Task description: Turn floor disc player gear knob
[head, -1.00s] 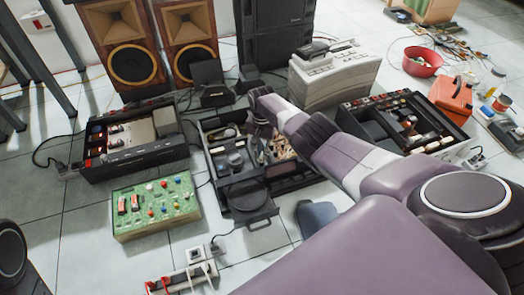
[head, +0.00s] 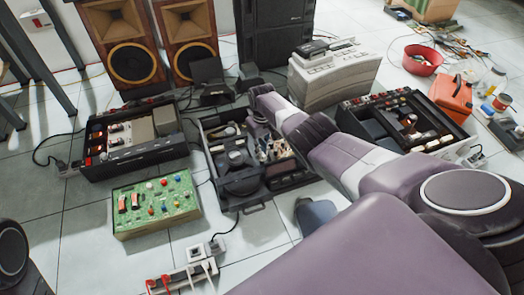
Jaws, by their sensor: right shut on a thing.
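The floor disc player (head: 205,150) is an open dark box in the middle of the floor, with gears and small parts inside. A black round disc tray (head: 240,182) with a handle sits at its front. My right arm reaches over from the lower right and bends down at the wrist above the player. My right gripper (head: 272,150) is down inside the box among the small parts, shut on what seems to be the gear knob. The knob is too small and too covered to make out. My left gripper is out of view.
A green button board (head: 155,204) and a black open device (head: 130,145) are to the left. Another open device (head: 385,125) and a red case (head: 450,98) are to the right. Speakers (head: 130,60) stand behind. A power strip (head: 180,278) lies in front.

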